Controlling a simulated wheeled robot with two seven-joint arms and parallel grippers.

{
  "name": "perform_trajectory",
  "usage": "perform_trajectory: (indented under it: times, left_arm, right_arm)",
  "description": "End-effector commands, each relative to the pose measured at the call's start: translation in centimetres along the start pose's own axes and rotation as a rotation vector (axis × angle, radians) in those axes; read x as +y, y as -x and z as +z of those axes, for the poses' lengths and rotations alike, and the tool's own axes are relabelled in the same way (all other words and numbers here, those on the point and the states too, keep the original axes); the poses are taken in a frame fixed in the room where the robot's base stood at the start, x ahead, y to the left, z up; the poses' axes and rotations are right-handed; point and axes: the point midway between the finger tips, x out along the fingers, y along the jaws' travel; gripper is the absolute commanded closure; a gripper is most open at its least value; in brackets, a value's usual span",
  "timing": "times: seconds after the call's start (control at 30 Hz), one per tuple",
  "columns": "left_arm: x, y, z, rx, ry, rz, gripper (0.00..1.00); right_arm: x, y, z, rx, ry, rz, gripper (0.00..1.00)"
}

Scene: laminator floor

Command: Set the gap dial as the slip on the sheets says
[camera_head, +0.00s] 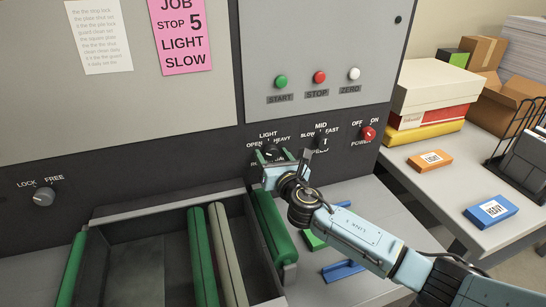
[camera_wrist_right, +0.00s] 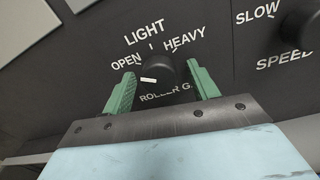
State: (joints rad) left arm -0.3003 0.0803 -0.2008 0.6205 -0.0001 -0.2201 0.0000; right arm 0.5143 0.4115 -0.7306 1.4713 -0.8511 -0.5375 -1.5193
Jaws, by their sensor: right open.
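The roller gap dial (camera_wrist_right: 158,68) is a black knob between the fingers of my open right gripper (camera_wrist_right: 163,84) in the wrist view. OPEN, LIGHT and HEAVY are printed around it. Its white mark (camera_wrist_right: 148,80) lies towards the OPEN side; I cannot tell the exact setting. In the head view my right gripper (camera_head: 272,157) is at the dial (camera_head: 272,151) and partly covers it. I cannot tell whether the fingers touch the knob. A pink slip (camera_head: 182,35) on the panel reads JOB, STOP 5, LIGHT, SLOW. My left gripper is out of view.
The speed dial (camera_wrist_right: 301,22) is close right of the gap dial. A red power knob (camera_head: 368,133) and a lock knob (camera_head: 43,196) are farther off. Rollers (camera_head: 203,257) lie below. An orange LIGHT pack (camera_head: 446,156) and blue HEAVY pack (camera_head: 479,216) lie on the side table.

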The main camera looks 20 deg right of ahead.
Motion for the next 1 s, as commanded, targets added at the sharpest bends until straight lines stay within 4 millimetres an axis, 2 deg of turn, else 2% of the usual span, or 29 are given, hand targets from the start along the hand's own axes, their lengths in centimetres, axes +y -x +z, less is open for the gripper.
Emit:
perform_trajectory:
  times: [0.07, 0.33, 0.67, 1.0]
  left_arm:
    - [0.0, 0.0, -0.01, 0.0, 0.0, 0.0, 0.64]
    - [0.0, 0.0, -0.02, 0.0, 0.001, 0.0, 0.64]
    - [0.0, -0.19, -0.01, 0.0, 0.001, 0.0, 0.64]
    - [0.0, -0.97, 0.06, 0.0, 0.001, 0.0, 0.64]
  right_arm:
    - [0.0, 0.02, -0.01, 0.0, 0.0, 0.0, 0.49]
    - [0.01, 0.03, -0.02, 0.0, 0.0, 0.0, 0.84]
    - [0.05, 0.05, -0.1, -0.001, -0.048, 0.001, 0.85]
    - [0.13, 0.07, -0.22, -0.009, -0.284, 0.003, 0.85]
